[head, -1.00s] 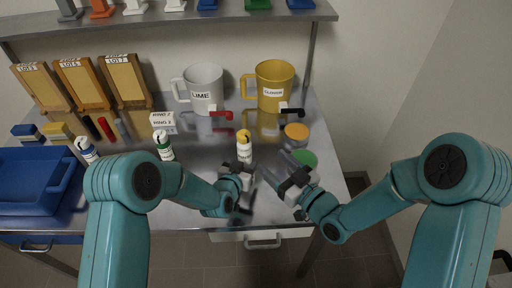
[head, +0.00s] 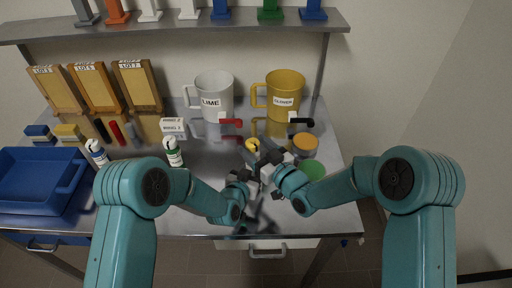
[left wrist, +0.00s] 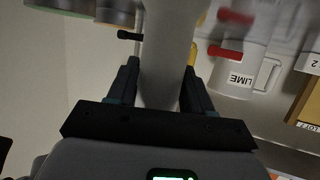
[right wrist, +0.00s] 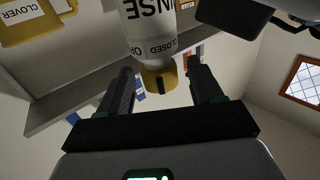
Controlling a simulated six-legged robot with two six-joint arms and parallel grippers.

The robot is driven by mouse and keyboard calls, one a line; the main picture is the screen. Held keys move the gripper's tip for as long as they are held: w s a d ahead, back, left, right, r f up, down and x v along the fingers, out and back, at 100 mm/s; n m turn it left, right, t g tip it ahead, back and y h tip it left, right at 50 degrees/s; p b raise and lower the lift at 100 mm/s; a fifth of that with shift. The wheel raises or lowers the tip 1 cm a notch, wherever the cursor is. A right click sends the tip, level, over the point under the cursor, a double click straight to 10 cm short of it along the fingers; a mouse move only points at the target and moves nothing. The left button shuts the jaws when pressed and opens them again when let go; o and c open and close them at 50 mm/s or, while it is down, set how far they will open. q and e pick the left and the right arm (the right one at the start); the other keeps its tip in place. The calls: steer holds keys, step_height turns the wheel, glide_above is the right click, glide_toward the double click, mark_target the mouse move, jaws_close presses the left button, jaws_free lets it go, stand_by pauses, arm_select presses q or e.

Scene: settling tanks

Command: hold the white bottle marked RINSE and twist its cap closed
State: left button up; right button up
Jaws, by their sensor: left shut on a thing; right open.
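The white RINSE bottle (right wrist: 148,28) shows upside down in the right wrist view, with CLOSED and part of a second word printed near its neck. Its yellow cap (right wrist: 158,80) bears a black mark. My left gripper (left wrist: 160,85) is shut on the bottle's white body (left wrist: 165,50). My right gripper (right wrist: 162,80) is open, its fingers on either side of the cap with gaps visible. In the head view, the yellow cap (head: 252,144) shows between my left gripper (head: 248,177) and right gripper (head: 266,159), which hide most of the bottle.
A green-capped bottle (head: 173,153) and a blue-capped bottle (head: 98,152) stand to the left, near a blue tray (head: 75,185). The LIME jug (head: 213,90) and yellow jug (head: 286,88) stand behind. An orange-lidded jar (head: 305,145) and a green lid (head: 313,170) are at right.

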steer(key=shift+c, duration=0.3)
steer(key=c, duration=1)
steer(key=shift+s+a+m+t+h, duration=0.1)
steer(key=shift+a+m+t+h, duration=0.1)
steer(key=shift+m+t+h, duration=0.5)
steer(key=shift+a+m+t+h, duration=0.15)
steer(key=shift+m+t+h, duration=0.25)
steer(key=shift+h, duration=0.5)
steer(key=shift+d+m+h, duration=0.1)
steer(key=shift+m+h, duration=0.3)
steer(key=o, duration=1.1)
steer(key=shift+c, duration=0.2)
steer(key=shift+s+d, duration=0.1)
steer(key=v, duration=1.1)
steer(key=shift+s, duration=0.4)
